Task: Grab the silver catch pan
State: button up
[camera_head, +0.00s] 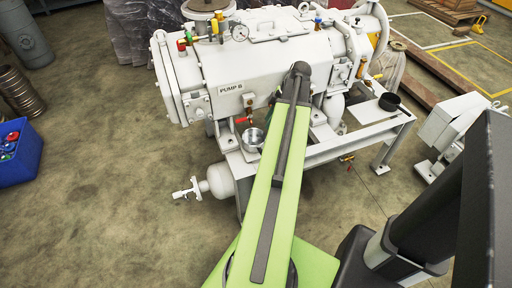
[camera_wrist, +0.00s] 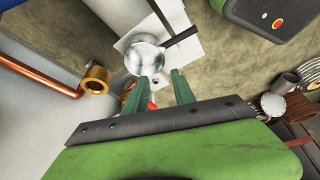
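The silver catch pan (camera_head: 253,138) sits on the pump's frame below the PUMP B label, just left of my arm. In the wrist view the round, shiny pan (camera_wrist: 145,54) lies beyond my fingertips, on a pale surface, with a dark handle running to the upper right. My gripper (camera_wrist: 160,80) has two green fingers spread apart, with nothing between them. They appear apart from the pan. In the head view my gripper is hidden behind my arm.
A black pan (camera_head: 390,102) rests on the frame's right end. A red-handled valve (camera_head: 244,120) is close above the silver pan. A copper pipe with a brass fitting (camera_wrist: 96,80) is left of my fingers. A blue bin (camera_head: 18,152) stands far left; floor between is clear.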

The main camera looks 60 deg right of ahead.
jog(key=b, duration=1.1)
send_near(253, 146)
jog(key=x, duration=0.2)
jog(key=d+x, duration=0.1)
jog(key=x, duration=0.2)
jog(key=shift+f, duration=0.2)
jog(key=shift+w+a, duration=0.1)
jog(key=shift+w, duration=0.05)
jog(key=b+x, duration=0.4)
jog(key=x, duration=0.1)
jog(key=shift+a+f+b, duration=0.15)
jog(key=shift+a+b, duration=0.1)
jog(key=shift+b, duration=0.1)
jog(key=shift+c, duration=0.4)
grip_shut()
